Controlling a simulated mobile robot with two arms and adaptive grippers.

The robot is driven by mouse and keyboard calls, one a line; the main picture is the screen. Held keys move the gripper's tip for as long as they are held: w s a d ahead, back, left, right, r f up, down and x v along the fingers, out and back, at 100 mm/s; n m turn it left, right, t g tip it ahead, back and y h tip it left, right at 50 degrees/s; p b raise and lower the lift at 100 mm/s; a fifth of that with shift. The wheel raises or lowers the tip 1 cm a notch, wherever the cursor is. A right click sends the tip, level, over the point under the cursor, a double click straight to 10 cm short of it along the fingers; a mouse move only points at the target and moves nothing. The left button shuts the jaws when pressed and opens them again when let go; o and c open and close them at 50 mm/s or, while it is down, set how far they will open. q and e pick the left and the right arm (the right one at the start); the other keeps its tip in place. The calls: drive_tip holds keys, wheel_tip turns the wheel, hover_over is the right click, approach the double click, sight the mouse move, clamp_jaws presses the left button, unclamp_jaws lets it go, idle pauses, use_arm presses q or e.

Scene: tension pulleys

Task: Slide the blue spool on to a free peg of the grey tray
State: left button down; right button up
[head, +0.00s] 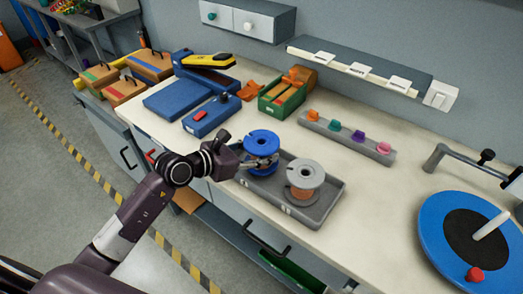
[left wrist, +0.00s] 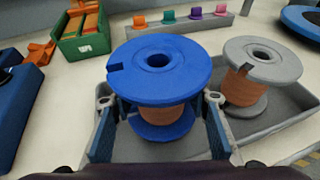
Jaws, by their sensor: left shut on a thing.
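The blue spool (head: 262,140), wound with copper-coloured wire, is upright at the left end of the grey tray (head: 325,207). My left gripper (head: 261,161) is shut on it, with one finger on each side of the winding between the flanges. The left wrist view shows the blue spool (left wrist: 160,70) upright between the fingers, its centre hole uncovered on top. A grey spool (head: 306,172) with copper winding stands in the right part of the tray. Any peg under the blue spool is hidden, and I cannot tell whether it touches the tray floor. My right gripper is not in view.
Behind the tray are a grey rack (head: 347,137) with coloured pieces and a green bin (head: 283,98). Blue equipment (head: 212,116) stands to the left. A large blue disc (head: 440,235) lies at the right. Bench top is clear between tray and disc.

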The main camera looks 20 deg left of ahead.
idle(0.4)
use_arm(q)
drive_tip(key=shift+f+b, duration=1.1)
drive_tip(key=shift+f, duration=0.2)
drive_tip(key=shift+s+f, duration=0.2)
drive_tip(key=shift+f, duration=0.2)
drive_tip(key=c, duration=1.4)
unclamp_jaws()
drive_tip(key=o, duration=0.4)
drive_tip(key=shift+w+r, duration=0.1)
drive_tip(key=shift+r, duration=0.05)
drive_tip(key=v, duration=1.2)
